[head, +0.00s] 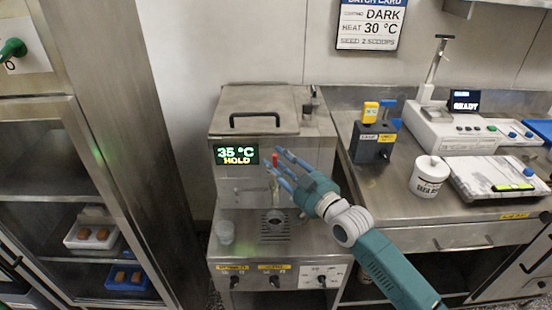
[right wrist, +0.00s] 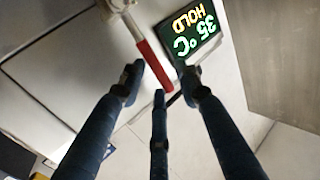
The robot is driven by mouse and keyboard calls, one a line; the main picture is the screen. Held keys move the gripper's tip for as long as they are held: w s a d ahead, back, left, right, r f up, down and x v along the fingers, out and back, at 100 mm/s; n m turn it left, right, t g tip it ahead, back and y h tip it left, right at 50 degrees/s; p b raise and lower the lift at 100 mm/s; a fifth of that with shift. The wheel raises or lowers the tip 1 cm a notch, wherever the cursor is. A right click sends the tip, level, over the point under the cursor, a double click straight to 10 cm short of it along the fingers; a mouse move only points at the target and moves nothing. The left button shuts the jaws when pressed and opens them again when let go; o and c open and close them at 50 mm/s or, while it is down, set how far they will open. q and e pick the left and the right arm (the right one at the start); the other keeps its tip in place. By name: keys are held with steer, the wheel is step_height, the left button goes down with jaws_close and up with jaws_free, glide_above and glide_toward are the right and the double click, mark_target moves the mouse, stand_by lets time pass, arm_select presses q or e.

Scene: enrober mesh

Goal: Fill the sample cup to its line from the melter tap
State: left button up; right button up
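The steel melter (head: 232,185) stands in the middle of the head view, its display (head: 236,154) reading "35 °C HOLD". Its tap has a red lever (head: 275,172), which also shows in the right wrist view (right wrist: 153,64). My left gripper is not in view.
The right-hand counter (head: 395,205) holds a white labelled tub (head: 429,176), a yellow-topped device (head: 371,112) and a white instrument (head: 450,132). A steel rack (head: 100,165) with trays stands left. A batch card (head: 371,22) hangs on the wall.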

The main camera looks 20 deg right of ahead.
steer(key=shift+w+a, duration=0.2)
steer(key=shift+w, duration=0.4)
jaws_close()
steer(key=shift+a, duration=0.1)
